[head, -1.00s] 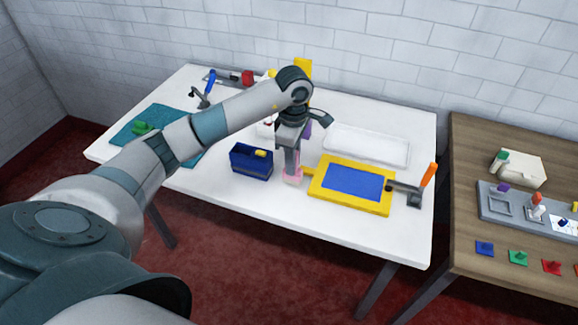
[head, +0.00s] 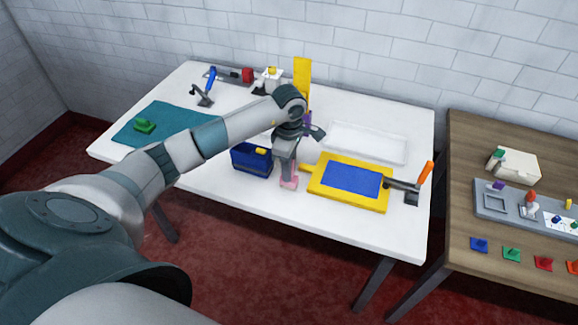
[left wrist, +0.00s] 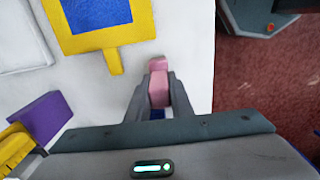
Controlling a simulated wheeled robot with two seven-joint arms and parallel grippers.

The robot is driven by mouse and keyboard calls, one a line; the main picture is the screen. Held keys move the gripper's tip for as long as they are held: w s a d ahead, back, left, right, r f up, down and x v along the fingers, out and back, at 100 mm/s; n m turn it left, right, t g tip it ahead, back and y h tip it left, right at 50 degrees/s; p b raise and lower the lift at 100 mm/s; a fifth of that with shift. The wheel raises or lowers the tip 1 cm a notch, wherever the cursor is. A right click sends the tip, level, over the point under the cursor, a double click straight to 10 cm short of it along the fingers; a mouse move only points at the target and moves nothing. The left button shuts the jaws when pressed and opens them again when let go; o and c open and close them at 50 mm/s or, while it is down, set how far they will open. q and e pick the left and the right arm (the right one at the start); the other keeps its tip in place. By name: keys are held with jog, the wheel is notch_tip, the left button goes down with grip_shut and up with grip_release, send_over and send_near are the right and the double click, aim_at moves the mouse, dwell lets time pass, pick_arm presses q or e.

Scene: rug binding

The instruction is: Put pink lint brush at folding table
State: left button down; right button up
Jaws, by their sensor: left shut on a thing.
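The pink lint brush (head: 289,183) is at the front part of the white folding table (head: 330,222), between the blue box and the yellow frame. My left gripper (head: 287,172) points down over it and is shut on it. In the left wrist view the pink brush (left wrist: 159,85) sits between the two fingers (left wrist: 160,95), over the white tabletop. I cannot tell whether the brush touches the table. My right gripper does not show in the head view.
A dark blue box (head: 252,160) stands left of the brush. A yellow frame with a blue panel (head: 350,183) lies right of it, its handle close by. A clear tray (head: 366,144) lies behind. A wooden table (head: 462,190) stands to the right. The front left tabletop is clear.

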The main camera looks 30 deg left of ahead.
pick_arm(q)
jog(key=shift+f, duration=0.1)
jog(key=shift+f, duration=0.1)
jog(key=c, duration=1.6)
grip_release()
jog(key=shift+o, duration=0.2)
jog(key=shift+r, duration=0.3)
jog(key=shift+w+r+b, duration=0.1)
jog(key=shift+r+b, duration=0.15)
jog(key=shift+b, duration=0.1)
notch_tip(320, 180, up, 10)
jog(key=b, duration=0.4)
jog(key=shift+r, duration=0.65)
